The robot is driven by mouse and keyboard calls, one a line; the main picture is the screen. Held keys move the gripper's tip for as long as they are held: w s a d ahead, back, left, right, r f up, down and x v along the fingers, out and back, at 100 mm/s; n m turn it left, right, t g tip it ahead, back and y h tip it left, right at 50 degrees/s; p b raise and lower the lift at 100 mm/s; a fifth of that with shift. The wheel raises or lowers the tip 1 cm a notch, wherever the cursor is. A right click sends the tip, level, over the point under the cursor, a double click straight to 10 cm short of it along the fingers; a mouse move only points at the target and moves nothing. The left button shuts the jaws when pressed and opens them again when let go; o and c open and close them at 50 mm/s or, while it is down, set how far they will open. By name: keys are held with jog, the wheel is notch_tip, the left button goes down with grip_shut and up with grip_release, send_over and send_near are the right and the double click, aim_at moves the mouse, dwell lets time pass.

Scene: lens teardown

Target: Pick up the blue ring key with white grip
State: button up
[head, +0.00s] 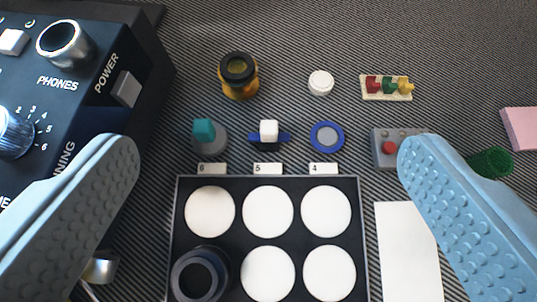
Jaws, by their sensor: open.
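The blue ring key with white grip (284,137) lies on the dark ribbed mat, behind the label marked 5. Its white block stands on a low blue bar. My gripper (266,150) is open and empty, with one light-blue finger at the left and one at the right of the picture. The key sits between the two fingers in the picture, apart from both. How high the fingers are above the mat cannot be told.
A teal-topped part (204,132) and a blue ring (327,135) flank the key. A dark tray (297,178) with white discs and a black lens part (200,275) lies in front. An amber jar (239,78) and white cap (321,82) stand behind. A black audio device (140,40) fills the left.

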aim_at(269, 126)
jog(key=w+f+g, duration=1.1)
jog(key=w+f, duration=0.1)
jog(key=w, duration=0.3)
notch_tip(269, 126, down, 12)
jog(key=shift+a+f, duration=0.1)
jog(key=shift+f, duration=0.05)
jog(key=shift+s+f, duration=0.2)
jog(key=shift+f, duration=2.4)
jog(key=c, duration=1.1)
